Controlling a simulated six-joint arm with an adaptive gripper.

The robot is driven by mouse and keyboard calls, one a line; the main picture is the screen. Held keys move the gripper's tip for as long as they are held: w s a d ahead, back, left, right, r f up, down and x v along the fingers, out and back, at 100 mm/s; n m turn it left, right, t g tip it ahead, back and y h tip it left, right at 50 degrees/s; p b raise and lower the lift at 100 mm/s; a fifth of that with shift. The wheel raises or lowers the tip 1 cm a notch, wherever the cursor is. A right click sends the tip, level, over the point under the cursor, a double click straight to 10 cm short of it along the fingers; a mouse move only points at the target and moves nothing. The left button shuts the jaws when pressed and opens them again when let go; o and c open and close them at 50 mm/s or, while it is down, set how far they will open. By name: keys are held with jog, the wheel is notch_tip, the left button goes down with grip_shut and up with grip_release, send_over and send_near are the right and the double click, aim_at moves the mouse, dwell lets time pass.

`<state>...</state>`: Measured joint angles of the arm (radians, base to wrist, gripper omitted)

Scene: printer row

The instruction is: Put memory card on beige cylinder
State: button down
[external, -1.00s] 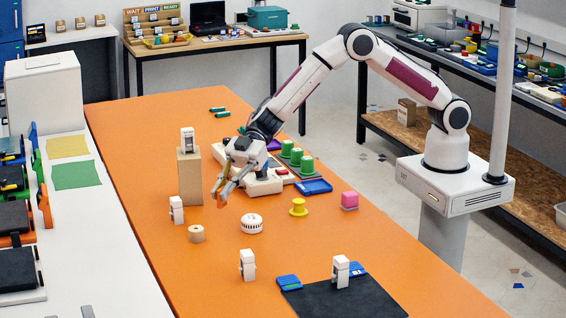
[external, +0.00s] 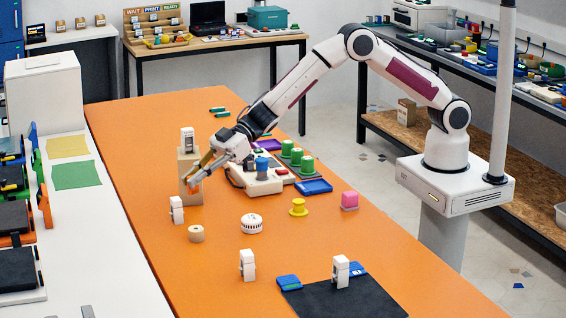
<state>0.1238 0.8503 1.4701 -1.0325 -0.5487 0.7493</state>
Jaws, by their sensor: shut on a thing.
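My gripper (external: 191,181) is shut, in front of a tall beige block (external: 190,195) at the left of the orange table. A small orange-red piece shows at its fingertips; it looks like the held memory card, but is too small and partly covered to be sure. The short beige cylinder (external: 196,234) stands upright on the table, nearer the camera than my gripper and apart from it. Its top looks clear.
A white block (external: 176,210) stands beside the cylinder, and a white round part (external: 251,223) lies to its right. Another white piece (external: 187,139) tops the tall block. The table's left front is open.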

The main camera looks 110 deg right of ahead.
jog(key=shift+f, duration=3.1)
jog(key=shift+f, duration=0.1)
jog(key=shift+f, duration=1.75)
jog(key=shift+f, duration=0.1)
jog(key=c, duration=2.1)
grip_release()
jog(key=shift+c, duration=0.2)
jog(key=shift+v, duration=0.8)
jog(key=v, duration=1)
jog(key=shift+s, duration=0.2)
